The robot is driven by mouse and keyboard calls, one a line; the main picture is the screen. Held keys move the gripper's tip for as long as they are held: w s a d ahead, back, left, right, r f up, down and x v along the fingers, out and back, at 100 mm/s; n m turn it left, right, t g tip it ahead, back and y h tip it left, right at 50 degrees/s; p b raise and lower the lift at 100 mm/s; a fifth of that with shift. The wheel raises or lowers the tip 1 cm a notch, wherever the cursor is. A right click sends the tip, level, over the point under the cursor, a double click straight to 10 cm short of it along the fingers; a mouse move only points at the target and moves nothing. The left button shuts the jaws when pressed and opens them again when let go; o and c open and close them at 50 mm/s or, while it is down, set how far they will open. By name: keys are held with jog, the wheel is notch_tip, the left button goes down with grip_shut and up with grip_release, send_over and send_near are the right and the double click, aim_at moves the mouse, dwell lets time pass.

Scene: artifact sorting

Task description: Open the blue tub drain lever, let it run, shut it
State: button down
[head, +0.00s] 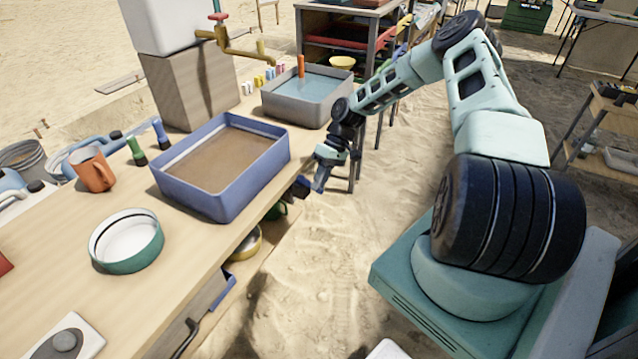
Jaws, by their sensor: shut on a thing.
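The blue tub (222,196) stands on the wooden table near its right edge, with brown, murky liquid inside. Below the tub's right corner, at the table edge, a small dark blue piece (300,187) sticks out; it looks like the drain lever. My gripper (316,187) is at this piece, pointing down, with its fingers closed on it. The fingers partly hide the lever, so its exact angle cannot be told. No stream of water can be made out below it.
A grey tub (309,104) with clear water stands behind the blue tub. A brass bowl (246,243) sits under the table edge.

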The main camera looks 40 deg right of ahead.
jog(key=shift+d, duration=0.1)
dwell(0.3)
jog(key=c, duration=1.6)
grip_release()
jog(key=shift+c, duration=0.2)
jog(key=v, duration=1.7)
jog(key=shift+r+b, duration=0.2)
jog(key=shift+b, duration=0.25)
